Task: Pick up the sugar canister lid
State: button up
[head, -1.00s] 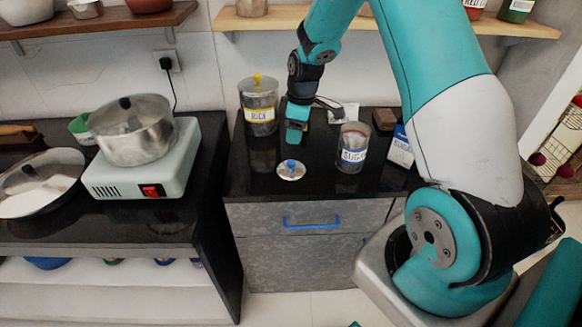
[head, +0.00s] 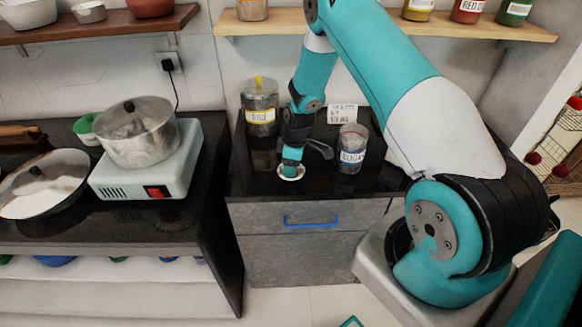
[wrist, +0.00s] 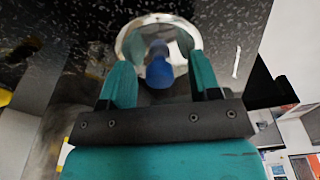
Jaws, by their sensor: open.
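The sugar canister lid (head: 291,176) is a round silver disc lying flat on the black counter, in front of the canisters. In the wrist view the lid (wrist: 134,50) shows with its blue knob (wrist: 159,70) between my two teal fingers. My gripper (wrist: 160,75) is open, with one finger on each side of the knob; I cannot tell whether they touch it. In the head view my gripper (head: 291,165) points down over the lid and covers its knob. The lidless sugar canister (head: 352,148) stands to the right of my gripper.
A rice canister (head: 260,106) with a yellow knob stands behind on the left. A white card (head: 342,113) is behind the sugar canister. A stove (head: 150,165) with a pot (head: 137,133) is on the left counter. The front counter edge is clear.

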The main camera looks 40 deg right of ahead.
jog(key=c, duration=1)
